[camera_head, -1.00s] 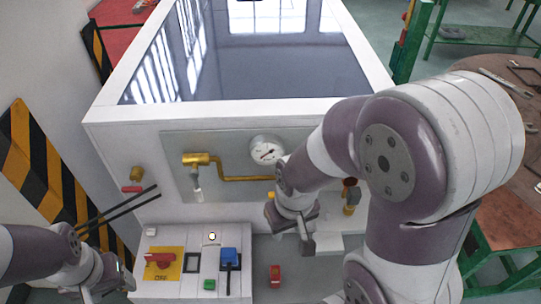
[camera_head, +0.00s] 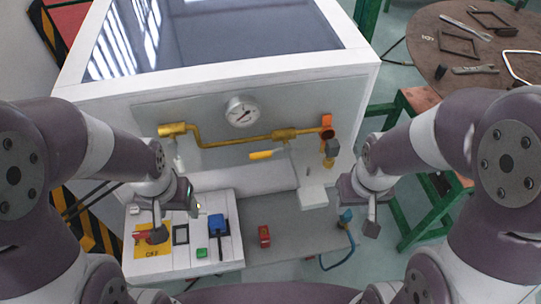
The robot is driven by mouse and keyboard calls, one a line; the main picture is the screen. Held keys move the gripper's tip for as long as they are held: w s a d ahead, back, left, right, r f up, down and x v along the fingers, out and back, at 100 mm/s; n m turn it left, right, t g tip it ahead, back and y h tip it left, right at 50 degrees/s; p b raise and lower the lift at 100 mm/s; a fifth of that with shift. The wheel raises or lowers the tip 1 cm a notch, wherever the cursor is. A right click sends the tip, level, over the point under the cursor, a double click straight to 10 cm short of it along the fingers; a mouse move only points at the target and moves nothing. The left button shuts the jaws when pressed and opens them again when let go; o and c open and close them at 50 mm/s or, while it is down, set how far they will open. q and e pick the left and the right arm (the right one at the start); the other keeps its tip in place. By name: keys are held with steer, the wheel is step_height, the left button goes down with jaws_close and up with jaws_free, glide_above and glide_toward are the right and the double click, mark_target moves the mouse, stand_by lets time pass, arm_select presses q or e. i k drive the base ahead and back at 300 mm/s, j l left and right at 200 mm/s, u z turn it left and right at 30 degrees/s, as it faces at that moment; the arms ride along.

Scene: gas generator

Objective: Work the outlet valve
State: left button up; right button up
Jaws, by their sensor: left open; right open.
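A brass pipe (camera_head: 230,143) runs along the front panel of the white generator, below a round pressure gauge (camera_head: 241,111). A yellow valve handle (camera_head: 261,155) sits just under the pipe. At the pipe's right end are an orange part (camera_head: 327,121) and a brass fitting (camera_head: 329,163) with a grey block; which of these is the outlet valve I cannot tell. My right gripper (camera_head: 371,222) is open and empty, right of and below that pipe end, apart from it. My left gripper (camera_head: 158,225) is open over the control box, in front of the red switch (camera_head: 140,236), partly hiding it; contact is unclear.
The control box (camera_head: 205,262) carries a blue switch (camera_head: 217,224) and a green button (camera_head: 201,253). A red block (camera_head: 264,236) and a blue-ended hose (camera_head: 346,216) lie on the grey base. A round table (camera_head: 440,45) with tools stands at the back right.

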mark_target(286, 148)
steer(key=k+j+z, duration=0.1)
steer(key=z, duration=0.35)
steer(key=k+z, duration=0.15)
steer(key=z, duration=0.3)
steer(key=k+z, duration=0.15)
steer(key=z, duration=0.3)
